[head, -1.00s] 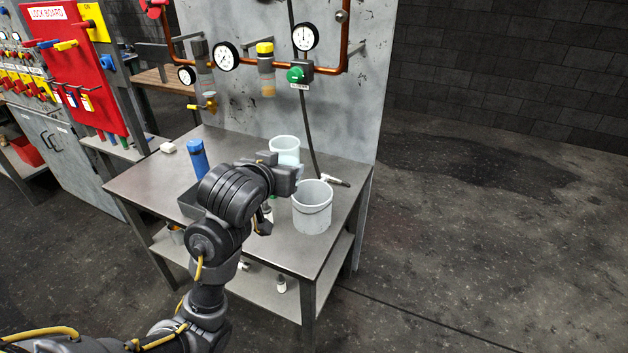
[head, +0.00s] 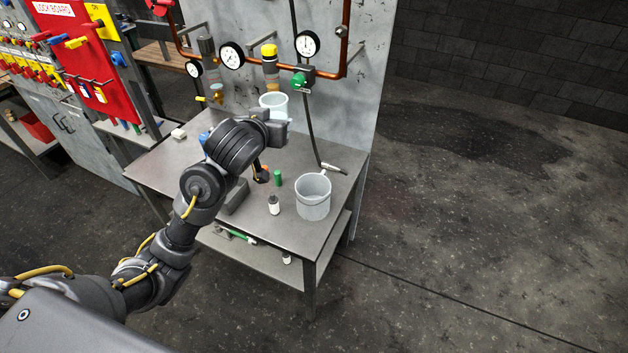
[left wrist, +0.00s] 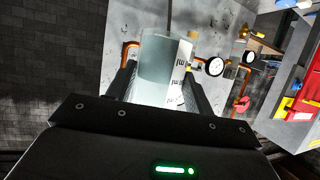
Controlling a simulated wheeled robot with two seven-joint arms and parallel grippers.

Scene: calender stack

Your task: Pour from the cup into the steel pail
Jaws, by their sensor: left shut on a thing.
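The cup (head: 274,102) is pale and translucent and shows just beyond my left gripper (head: 274,120) in the head view. It looks about upright, raised above the bench. In the left wrist view the cup (left wrist: 160,70), with dark markings on its side, sits between the two fingers of the left gripper (left wrist: 160,88), which is shut on it. The steel pail (head: 313,200) stands upright at the bench's right front, apart from the cup and lower in the head view. My right gripper is not in view.
The metal bench (head: 290,235) also holds a white bottle (head: 274,206), a small green cylinder (head: 278,178) and a hose nozzle (head: 332,169). A blue object (head: 204,136) is mostly hidden by my arm. Copper pipes with gauges (head: 307,44) run along the back panel (head: 365,90).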

